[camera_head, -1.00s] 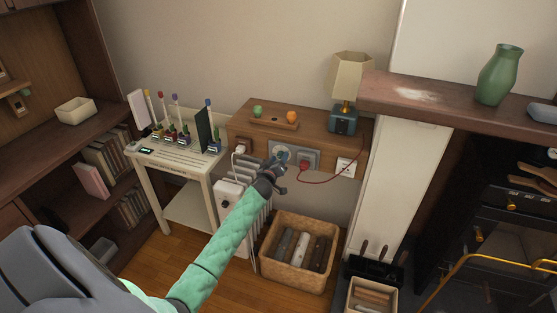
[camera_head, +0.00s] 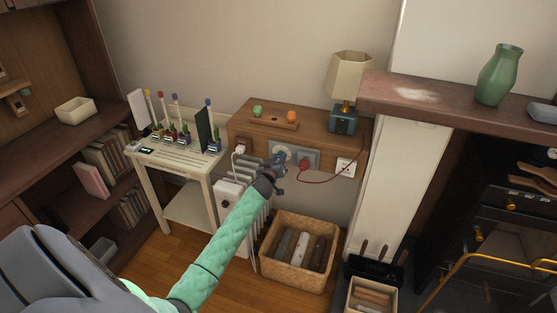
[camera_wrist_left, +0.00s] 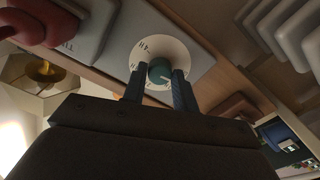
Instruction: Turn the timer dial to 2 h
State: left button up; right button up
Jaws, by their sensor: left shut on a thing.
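The timer's round white dial face (camera_wrist_left: 172,50) with dark markings fills the middle of the left wrist view. Its teal knob (camera_wrist_left: 160,72) stands between the two fingers of my left gripper (camera_wrist_left: 158,92), which is shut on it. In the head view the timer plate (camera_head: 281,148) is on the wooden panel at the wall, and my left gripper (camera_head: 276,164) reaches it from below left, hiding part of the dial. The markings are too small and tilted to read the setting surely. My right gripper is not in view.
A red plug (camera_head: 303,165) with a cord sits just right of the timer. A lamp (camera_head: 345,118) stands on the wooden shelf (camera_head: 250,127) above.

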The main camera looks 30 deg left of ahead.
pick_arm(q)
jog(key=m, duration=1.9)
jog(key=shift+b, duration=0.4)
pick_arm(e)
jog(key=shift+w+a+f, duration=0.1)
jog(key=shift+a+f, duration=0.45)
pick_arm(q)
jog(key=shift+f+m, duration=0.1)
jog(key=shift+m, duration=0.3)
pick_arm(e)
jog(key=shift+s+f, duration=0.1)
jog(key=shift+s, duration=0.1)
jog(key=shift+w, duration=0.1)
pick_arm(q)
jog(key=o, duration=0.8)
jog(key=shift+o, duration=0.8)
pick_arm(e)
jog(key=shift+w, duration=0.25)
